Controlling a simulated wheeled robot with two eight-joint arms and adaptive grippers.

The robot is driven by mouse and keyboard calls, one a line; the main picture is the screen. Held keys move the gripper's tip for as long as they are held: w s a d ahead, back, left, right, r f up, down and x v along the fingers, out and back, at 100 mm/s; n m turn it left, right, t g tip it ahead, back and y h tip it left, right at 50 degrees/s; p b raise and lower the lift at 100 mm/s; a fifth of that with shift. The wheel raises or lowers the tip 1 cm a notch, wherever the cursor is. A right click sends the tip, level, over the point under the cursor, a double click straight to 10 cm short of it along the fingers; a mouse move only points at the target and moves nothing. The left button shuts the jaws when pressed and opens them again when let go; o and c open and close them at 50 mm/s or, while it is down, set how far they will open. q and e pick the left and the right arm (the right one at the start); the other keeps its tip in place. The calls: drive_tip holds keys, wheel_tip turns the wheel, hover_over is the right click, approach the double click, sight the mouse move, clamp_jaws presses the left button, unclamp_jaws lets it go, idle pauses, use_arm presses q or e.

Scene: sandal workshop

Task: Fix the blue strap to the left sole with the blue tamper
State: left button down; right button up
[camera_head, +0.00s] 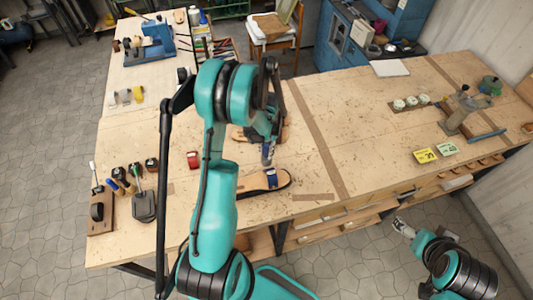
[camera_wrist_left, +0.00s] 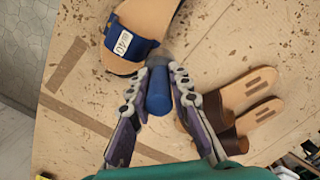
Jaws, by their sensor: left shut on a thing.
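My left gripper (camera_head: 268,146) is shut on the blue tamper (camera_head: 267,157). In the left wrist view the tamper's blue handle (camera_wrist_left: 158,92) sits between the two fingers, its grey head pointing away. The left sole (camera_head: 256,182) lies flat near the table's front edge, also in the left wrist view (camera_wrist_left: 122,66). The blue strap (camera_head: 271,179) lies across it, with a white "40" label in the left wrist view (camera_wrist_left: 132,38). The tamper is just beside the strap's edge; I cannot tell whether it touches. My right gripper (camera_head: 403,228) is off the table's front; its fingers are too small to judge.
Two brown-strapped sandals (camera_wrist_left: 235,105) lie close to the tamper. A red piece (camera_head: 193,160) and a rack of dark tools (camera_head: 101,212) are to the left. Yellow cards (camera_head: 424,155) and a press (camera_head: 465,112) stand right. The table's middle right is clear.

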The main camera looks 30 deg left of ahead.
use_arm(q)
drive_tip(key=shift+s+r, duration=0.1)
drive_tip(key=shift+r, duration=0.3)
wheel_tip(320, 180, down, 4)
drive_tip(key=b, duration=0.4)
drive_tip(key=shift+r, duration=0.2)
wheel_tip(320, 180, up, 3)
drive_tip(key=shift+f+p, duration=0.1)
drive_tip(key=shift+p, duration=0.65)
drive_tip(key=shift+r, duration=0.4)
